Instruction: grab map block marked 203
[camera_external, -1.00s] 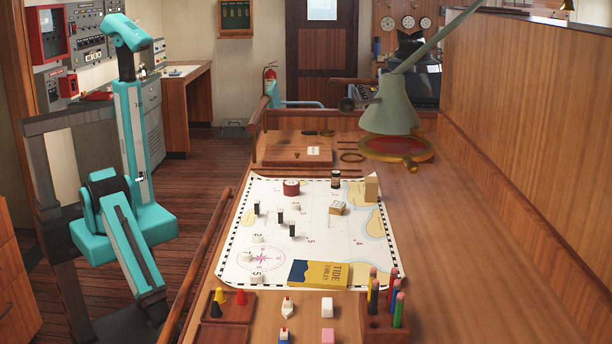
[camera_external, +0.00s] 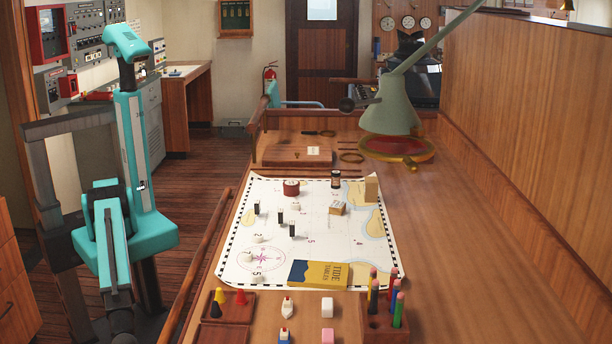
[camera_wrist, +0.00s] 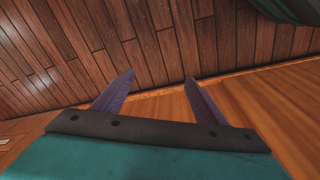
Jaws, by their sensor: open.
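Several small blocks stand on the white chart (camera_external: 325,232) on the table in the external view. One is a tan cube with a pale marked face (camera_external: 337,208); another is a taller plain tan block (camera_external: 371,188). White pieces with single dark digits, such as the one with a 7 (camera_external: 246,257), stand along the left of the chart. I cannot read 203 on any of them. My gripper (camera_wrist: 160,76) is open and empty in the wrist view, over wood planks and a wooden edge. No block shows there. My arm is left of the table.
A wooden rail (camera_external: 206,255) runs along the table's left edge. A yellow and blue tide tables book (camera_external: 319,273), a pencil holder (camera_external: 384,322) and a tray of coloured cones (camera_external: 228,303) are near the front. A lamp (camera_external: 391,105) overhangs the back right.

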